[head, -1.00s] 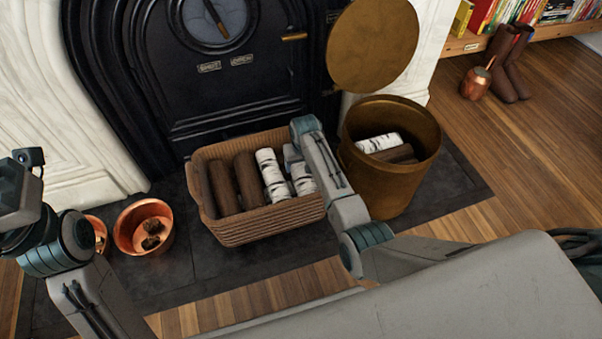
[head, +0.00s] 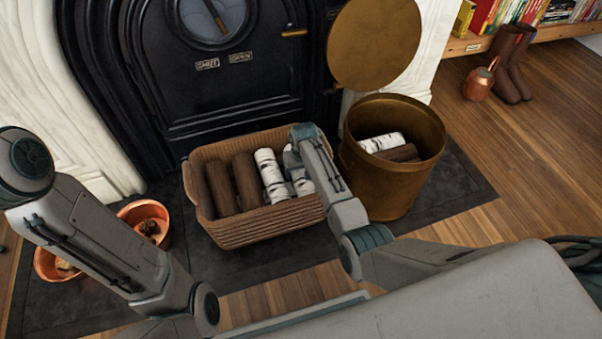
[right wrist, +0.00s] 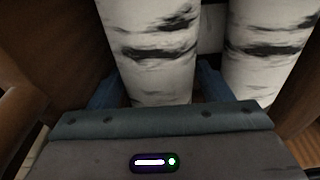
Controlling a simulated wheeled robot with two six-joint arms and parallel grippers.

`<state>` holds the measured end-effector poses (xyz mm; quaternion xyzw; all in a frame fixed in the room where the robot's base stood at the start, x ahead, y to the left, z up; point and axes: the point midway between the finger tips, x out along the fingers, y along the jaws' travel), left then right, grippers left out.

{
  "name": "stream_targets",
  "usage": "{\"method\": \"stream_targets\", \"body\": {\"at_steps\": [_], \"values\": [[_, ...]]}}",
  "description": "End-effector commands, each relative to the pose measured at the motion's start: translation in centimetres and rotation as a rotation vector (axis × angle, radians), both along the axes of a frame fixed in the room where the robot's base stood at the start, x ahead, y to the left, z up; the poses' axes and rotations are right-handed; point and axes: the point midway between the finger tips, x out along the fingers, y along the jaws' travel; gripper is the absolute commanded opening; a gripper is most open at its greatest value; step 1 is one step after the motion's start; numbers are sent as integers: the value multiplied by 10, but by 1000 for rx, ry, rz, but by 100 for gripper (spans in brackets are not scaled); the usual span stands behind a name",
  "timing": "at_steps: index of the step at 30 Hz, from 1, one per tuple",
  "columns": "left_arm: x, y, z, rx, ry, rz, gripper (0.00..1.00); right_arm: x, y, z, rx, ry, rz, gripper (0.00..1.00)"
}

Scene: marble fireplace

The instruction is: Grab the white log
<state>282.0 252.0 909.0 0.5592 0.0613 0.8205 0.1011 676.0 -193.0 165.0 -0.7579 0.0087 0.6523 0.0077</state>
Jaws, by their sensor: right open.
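Two white logs with black bark marks lie side by side in a wicker basket (head: 265,224). The left white log (head: 271,172) shows well in the head view. The right white log (head: 302,186) is partly covered by my right gripper (head: 293,166). In the right wrist view, my right gripper's blue fingers (right wrist: 156,92) are open on either side of one white log (right wrist: 150,50). The second white log (right wrist: 266,48) lies just right of the right finger. The fingertips are largely hidden, so contact is unclear. My left gripper is out of view.
Brown logs (head: 221,188) fill the basket's left side. A brass bucket (head: 383,187) with a white log (head: 381,142) and brown logs stands close on the right. Copper bowls (head: 148,214) sit on the left. The black fireplace (head: 228,98) is behind.

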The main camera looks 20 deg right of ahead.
Motion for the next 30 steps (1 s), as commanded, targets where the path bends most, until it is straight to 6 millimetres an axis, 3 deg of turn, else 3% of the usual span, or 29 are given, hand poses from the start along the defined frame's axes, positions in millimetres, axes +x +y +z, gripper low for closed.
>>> {"method": "stream_targets", "body": {"at_steps": [6,14,30], "values": [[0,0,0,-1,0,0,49,0,0,0,0,0,0,72],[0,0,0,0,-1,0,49,1,0,1,0,-2,0,25],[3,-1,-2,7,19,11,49,1,0,10,0,-3,0,25]]}}
